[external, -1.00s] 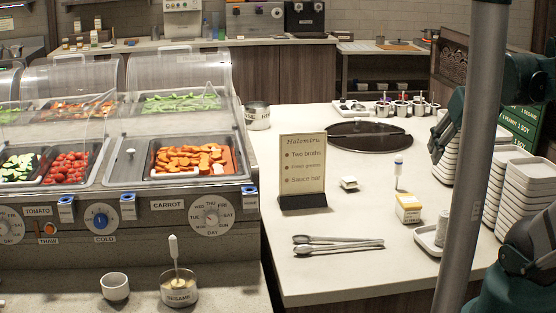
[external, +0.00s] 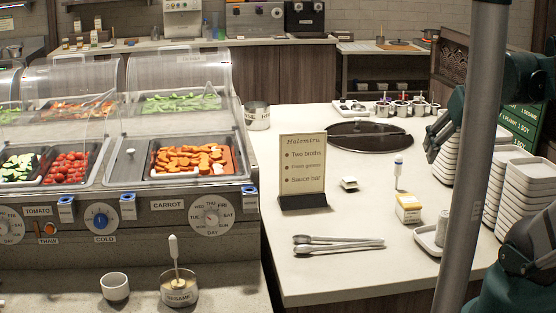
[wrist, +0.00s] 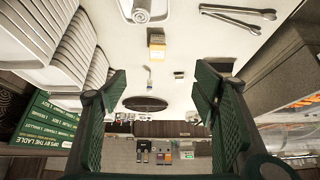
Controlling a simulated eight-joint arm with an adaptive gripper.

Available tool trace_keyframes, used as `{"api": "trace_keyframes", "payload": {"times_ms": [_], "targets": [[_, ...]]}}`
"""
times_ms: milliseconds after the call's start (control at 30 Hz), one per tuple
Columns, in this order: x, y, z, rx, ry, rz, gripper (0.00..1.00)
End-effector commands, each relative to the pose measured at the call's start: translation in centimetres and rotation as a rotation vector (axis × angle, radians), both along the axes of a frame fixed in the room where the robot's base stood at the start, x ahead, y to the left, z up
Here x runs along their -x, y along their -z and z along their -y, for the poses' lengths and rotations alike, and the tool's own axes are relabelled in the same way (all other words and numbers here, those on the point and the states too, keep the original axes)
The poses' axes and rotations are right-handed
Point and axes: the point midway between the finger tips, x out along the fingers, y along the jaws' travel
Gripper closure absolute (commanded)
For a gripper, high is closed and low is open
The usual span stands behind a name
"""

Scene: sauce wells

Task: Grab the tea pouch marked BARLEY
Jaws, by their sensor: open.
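I cannot make out any pouch lettered BARLEY in either view. A small yellow-and-white box (external: 408,208) stands on the white counter, also seen in the wrist view (wrist: 157,46); its lettering is too small to read. A small white item (external: 349,183) lies to its left, behind the tongs. My gripper (external: 434,150) is at the right of the external view, above the counter beside the stacked white dishes, partly hidden by the grey pole. In the wrist view my gripper (wrist: 160,85) has its two green fingers wide apart with nothing between them.
White dish stacks (external: 528,190) and a grey pole (external: 475,150) stand at right. A menu sign (external: 303,165), tongs (external: 338,245), a round dark lid (external: 356,136) and sauce cups (external: 402,108) are on the counter (external: 330,275). The food bar (external: 120,190) is at left.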

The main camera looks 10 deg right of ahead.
Motion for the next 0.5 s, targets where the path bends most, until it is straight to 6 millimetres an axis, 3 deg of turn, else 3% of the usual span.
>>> {"api": "trace_keyframes", "payload": {"times_ms": [267,500], "targets": [[-1.9,-1.1,-0.2,-0.034,0.044,-0.025,0.4],[-4.8,-2.3,-0.6,-0.088,0.119,-0.066,0.4]]}}
